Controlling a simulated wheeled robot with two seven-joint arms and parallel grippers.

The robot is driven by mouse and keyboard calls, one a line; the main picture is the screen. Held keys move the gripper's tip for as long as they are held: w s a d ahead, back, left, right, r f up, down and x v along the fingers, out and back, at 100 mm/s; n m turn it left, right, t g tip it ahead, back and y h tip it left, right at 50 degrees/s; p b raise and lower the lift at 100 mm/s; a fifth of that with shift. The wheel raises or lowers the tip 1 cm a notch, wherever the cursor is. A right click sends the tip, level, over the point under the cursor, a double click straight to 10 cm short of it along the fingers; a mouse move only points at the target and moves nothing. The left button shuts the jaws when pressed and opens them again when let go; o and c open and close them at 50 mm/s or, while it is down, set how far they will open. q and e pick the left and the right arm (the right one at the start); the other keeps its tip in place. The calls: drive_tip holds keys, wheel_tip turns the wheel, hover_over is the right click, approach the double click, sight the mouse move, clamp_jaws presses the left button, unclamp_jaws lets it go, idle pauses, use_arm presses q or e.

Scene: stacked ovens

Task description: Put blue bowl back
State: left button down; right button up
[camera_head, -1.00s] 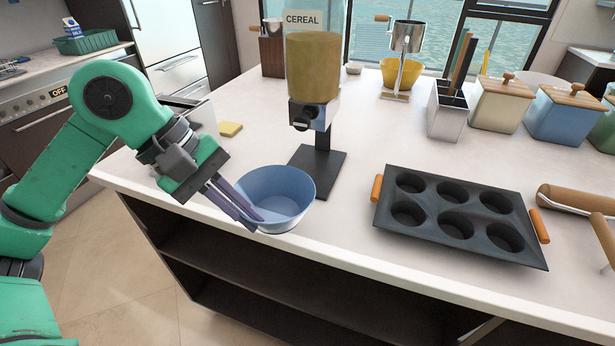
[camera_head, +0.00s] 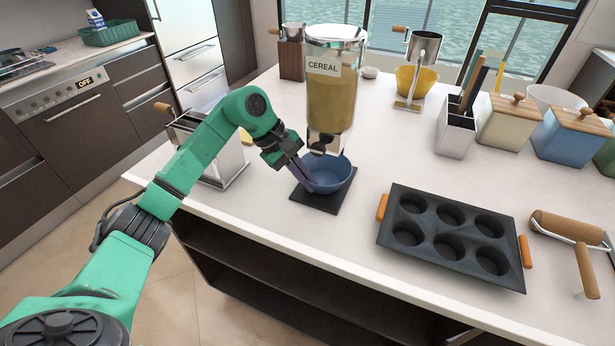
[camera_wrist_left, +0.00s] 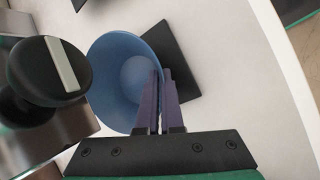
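The blue bowl (camera_head: 330,173) is under the spout of the cereal dispenser (camera_head: 331,95), over the dispenser's black base plate (camera_head: 318,199). It looks upright and empty. My left gripper (camera_head: 303,176) reaches it from the left, with its fingers at the bowl's near left rim. In the left wrist view the two fingers (camera_wrist_left: 160,100) are close together with the rim of the bowl (camera_wrist_left: 112,82) between them. I cannot tell whether the bowl touches the plate. My right gripper is not in view.
A black muffin tin (camera_head: 455,238) lies to the right near the counter edge, beside a rolling pin (camera_head: 570,229). Canisters (camera_head: 508,122) and a yellow bowl (camera_head: 410,80) stand behind. The counter front between dispenser and tin is clear.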

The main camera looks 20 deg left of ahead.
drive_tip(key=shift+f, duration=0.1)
use_arm(q)
drive_tip(key=shift+f, duration=0.2)
drive_tip(key=c, duration=1.1)
unclamp_jaws()
drive_tip(key=shift+r, duration=0.1)
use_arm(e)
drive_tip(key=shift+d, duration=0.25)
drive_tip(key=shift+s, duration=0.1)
use_arm(q)
drive_tip(key=shift+r, duration=0.2)
drive_tip(key=shift+a+r, duration=0.2)
drive_tip(key=b+v, duration=0.2)
drive_tip(key=v, duration=0.9)
drive_tip(key=shift+s+r, duration=0.1)
drive_tip(key=shift+r, duration=0.1)
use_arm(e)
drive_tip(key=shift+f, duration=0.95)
